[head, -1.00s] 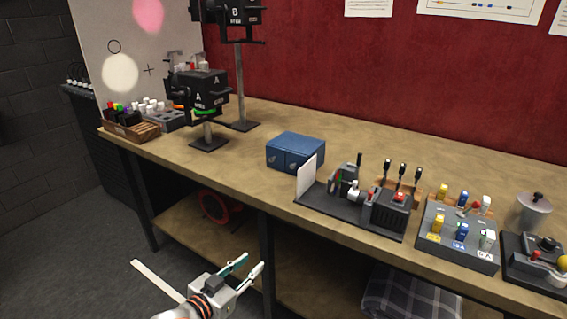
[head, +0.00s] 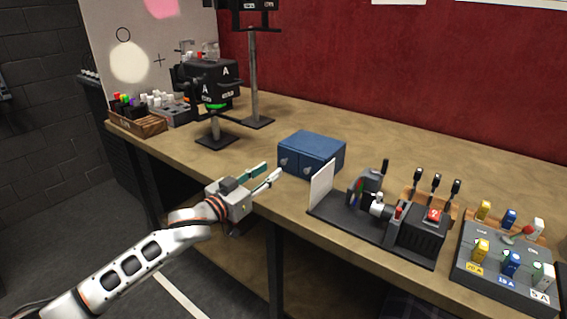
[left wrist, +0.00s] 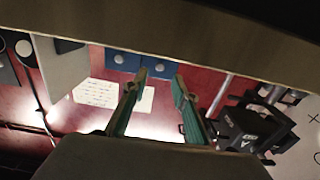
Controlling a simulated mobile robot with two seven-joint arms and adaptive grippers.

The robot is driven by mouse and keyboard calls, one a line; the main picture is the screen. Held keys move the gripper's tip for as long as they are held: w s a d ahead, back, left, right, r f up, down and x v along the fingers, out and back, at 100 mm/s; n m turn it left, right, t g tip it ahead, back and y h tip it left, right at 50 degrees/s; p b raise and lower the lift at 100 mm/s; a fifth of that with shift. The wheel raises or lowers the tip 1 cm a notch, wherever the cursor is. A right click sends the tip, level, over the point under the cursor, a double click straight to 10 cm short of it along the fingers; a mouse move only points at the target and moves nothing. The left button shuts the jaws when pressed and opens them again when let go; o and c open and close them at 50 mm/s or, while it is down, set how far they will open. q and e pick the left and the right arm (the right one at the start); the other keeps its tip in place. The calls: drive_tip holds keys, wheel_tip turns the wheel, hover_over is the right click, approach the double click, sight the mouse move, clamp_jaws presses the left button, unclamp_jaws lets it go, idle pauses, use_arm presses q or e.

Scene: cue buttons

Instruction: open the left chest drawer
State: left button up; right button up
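The blue chest (head: 318,142) stands on the workbench with two drawer fronts, each with a round knob. Its left drawer (head: 288,161) looks closed, as does the right one. In the left wrist view, which is upside down, the left drawer (left wrist: 160,66) is the right-hand blue panel. My left gripper (head: 272,171) is open and empty in front of the bench edge, left of and short of the drawer knob, not touching it. In the left wrist view its fingers (left wrist: 160,78) are spread apart just below the chest. My right gripper is not in view.
A white upright panel (head: 321,186) and a black lever device (head: 415,232) stand right of the chest. Lamp A (head: 210,85) is on a stand to the left. The bench top (head: 240,165) is clear between lamp and chest.

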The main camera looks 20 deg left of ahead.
sight(282, 162)
use_arm(q)
drive_tip(key=shift+b+x, duration=0.5)
drive_tip(key=shift+x, duration=2.65)
drive_tip(key=shift+f, duration=0.1)
clamp_jaws()
